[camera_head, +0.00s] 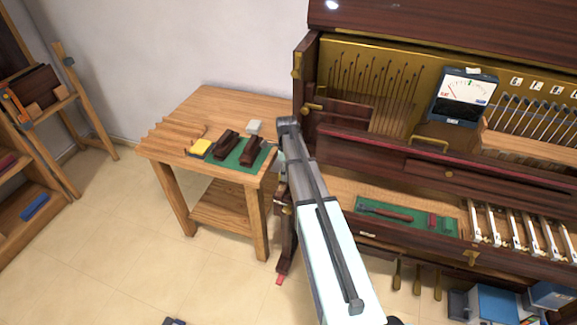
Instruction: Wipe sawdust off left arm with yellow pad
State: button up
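A small yellow pad (201,147) lies on the wooden side table, at the left edge of a green mat (233,160). Two dark brown wooden pieces lie side by side on the mat, a left one (226,145) and a right one (251,151). The left one is close to the pad. No label shows which part is the left arm, and sawdust is too fine to make out. My arm reaches up from the bottom middle to just right of the table. Its far end turns out of sight, and I cannot see my gripper's fingers.
The side table (185,110) also holds a pale block (254,127) and a ridged wooden strip at its left. The opened piano (430,170) fills the right, with a meter (467,92) on it. A wooden rack (40,95) stands at far left. Floor between is mostly clear.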

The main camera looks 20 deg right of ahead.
aim_at(278, 195)
jog(key=shift+s+a, duration=3.7)
jog(key=shift+s, duration=0.25)
notch_tip(278, 195, up, 3)
jog(key=shift+w+f+p, duration=0.1)
jog(key=shift+w+p, duration=0.05)
jog(key=shift+p, duration=0.35)
jog(key=shift+r+p, duration=1.6)
jog(key=shift+r, duration=1.15)
jog(key=shift+d, duration=0.1)
